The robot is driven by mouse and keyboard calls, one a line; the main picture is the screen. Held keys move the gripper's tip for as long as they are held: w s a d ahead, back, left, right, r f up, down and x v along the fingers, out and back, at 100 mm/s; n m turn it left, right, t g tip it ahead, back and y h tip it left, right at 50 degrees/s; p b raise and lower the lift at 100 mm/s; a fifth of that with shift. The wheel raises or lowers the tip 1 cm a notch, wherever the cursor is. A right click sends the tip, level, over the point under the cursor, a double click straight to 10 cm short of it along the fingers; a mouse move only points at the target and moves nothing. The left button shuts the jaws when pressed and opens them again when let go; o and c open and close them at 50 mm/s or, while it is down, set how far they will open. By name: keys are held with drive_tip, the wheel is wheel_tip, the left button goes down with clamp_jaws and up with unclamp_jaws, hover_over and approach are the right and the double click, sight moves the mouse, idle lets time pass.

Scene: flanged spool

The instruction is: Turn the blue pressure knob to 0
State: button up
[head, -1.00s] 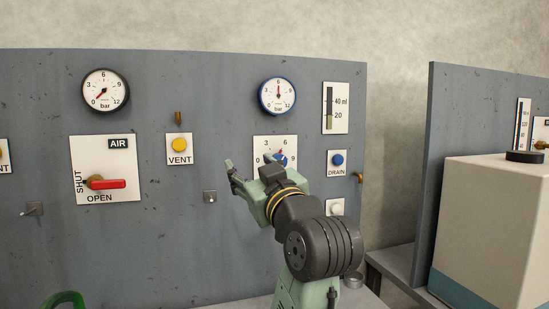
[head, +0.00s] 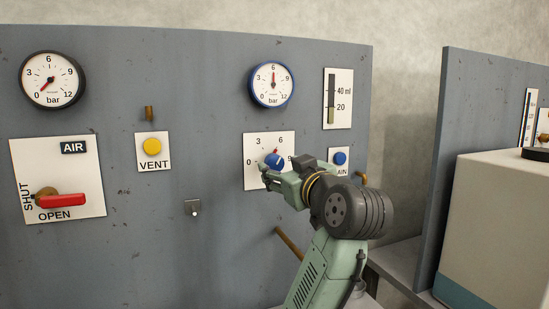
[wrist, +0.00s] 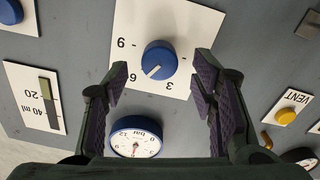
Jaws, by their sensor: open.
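The blue pressure knob (head: 274,161) sits on a white dial plate (head: 254,143) marked 3, 6 and 9. The knob also shows in the wrist view (wrist: 160,57), where the picture is turned over; its white mark points between 3 and 6, closer to 6. My gripper (head: 268,180) is at the lower part of the plate in the head view, hiding some of it. In the wrist view my gripper (wrist: 160,80) is open, its fingers apart on either side of the knob's line; I see no contact. The blue-rimmed gauge (head: 272,85) above reads about 6 bar.
A blue drain button (head: 340,158) is close right of my wrist, its plate partly hidden. The yellow vent button (head: 152,147) and a red-handled air valve (head: 62,201) are to the left. A beige box (head: 500,220) stands at the right.

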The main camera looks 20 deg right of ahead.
sight(277, 165)
drive_tip(key=shift+w+p, duration=0.55)
drive_tip(key=shift+w, duration=1.75)
drive_tip(key=c, duration=1.1)
drive_tip(key=shift+c, duration=0.2)
